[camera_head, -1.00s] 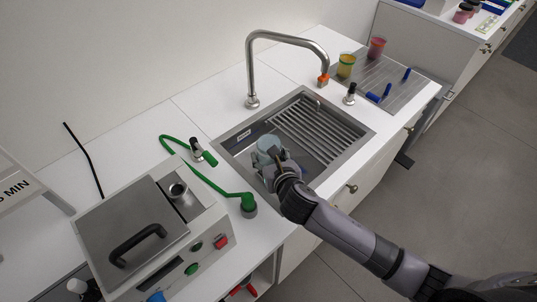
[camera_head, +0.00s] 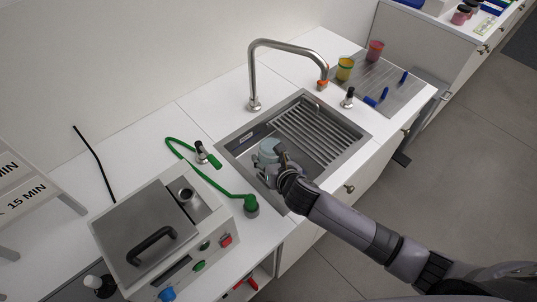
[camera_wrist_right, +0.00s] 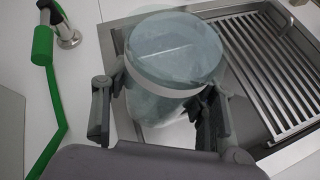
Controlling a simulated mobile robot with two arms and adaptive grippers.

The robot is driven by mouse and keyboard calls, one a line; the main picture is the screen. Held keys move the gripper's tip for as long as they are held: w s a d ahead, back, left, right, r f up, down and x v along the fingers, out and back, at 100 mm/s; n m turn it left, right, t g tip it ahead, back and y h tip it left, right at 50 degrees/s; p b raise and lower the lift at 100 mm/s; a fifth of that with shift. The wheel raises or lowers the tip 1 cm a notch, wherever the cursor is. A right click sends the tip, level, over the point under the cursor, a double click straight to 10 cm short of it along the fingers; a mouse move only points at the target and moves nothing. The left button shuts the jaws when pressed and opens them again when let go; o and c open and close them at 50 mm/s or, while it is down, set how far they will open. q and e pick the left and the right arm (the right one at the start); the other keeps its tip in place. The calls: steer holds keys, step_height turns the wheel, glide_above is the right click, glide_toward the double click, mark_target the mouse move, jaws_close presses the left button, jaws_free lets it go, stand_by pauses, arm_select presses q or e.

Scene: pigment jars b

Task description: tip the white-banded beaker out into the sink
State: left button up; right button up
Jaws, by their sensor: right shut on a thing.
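The beaker (camera_head: 267,152) is a pale blue-grey translucent vessel held over the left part of the sink. In the right wrist view the beaker (camera_wrist_right: 172,62) stands between the fingers, with its round rim toward the camera. What is in the beaker is unclear. My left gripper is not in view.
The tall faucet (camera_head: 253,80) arches behind the sink. A green hose (camera_head: 215,183) and a lidded bath device (camera_head: 140,235) stand left of it. A yellow cup (camera_head: 345,69) and a red cup (camera_head: 375,51) stand on the drainboard (camera_head: 395,97) at right.

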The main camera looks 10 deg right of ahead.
steer(key=shift+w+r+m+g+p, duration=0.1)
steer(key=shift+r+m+g+p, duration=0.3)
steer(key=shift+p, duration=0.8)
steer(key=shift+w+d+m+g+y, duration=0.15)
steer(key=shift+d+m+g+y, duration=0.05)
steer(key=shift+m+g+y, duration=0.7)
steer(key=shift+a+m+g+y, duration=0.15)
steer(key=shift+m+g+y, duration=0.35)
steer(key=shift+g+y, duration=0.2)
steer(key=shift+s+a+f+m+g+y+b, duration=0.1)
steer(key=shift+s+f+m+g+y+b, duration=0.25)
steer(key=shift+b, duration=0.55)
steer(key=m+g+y+b, duration=0.1)
steer(key=b, duration=0.4)
steer(key=shift+y, duration=0.25)
steer(key=b, duration=0.5)
steer(key=m+g+y+b, duration=0.1)
steer(key=b, duration=0.5)
steer(key=shift+w+f+y, duration=0.15)
steer(key=shift+f+y, duration=0.15)
steer(key=shift+f, duration=0.05)
steer(key=b, duration=0.2)
steer(key=r+m+g+y+b, duration=0.1)
steer(key=b, duration=0.2)
steer(key=shift+w+d+m+b, duration=0.2)
steer(key=shift+d+m+b, duration=0.05)
steer(key=shift+d+b, duration=0.05)
steer(key=shift+w+d+r+y+b, duration=0.1)
steer(key=shift+r+y+b, duration=0.3)
steer(key=shift+b, duration=0.95)
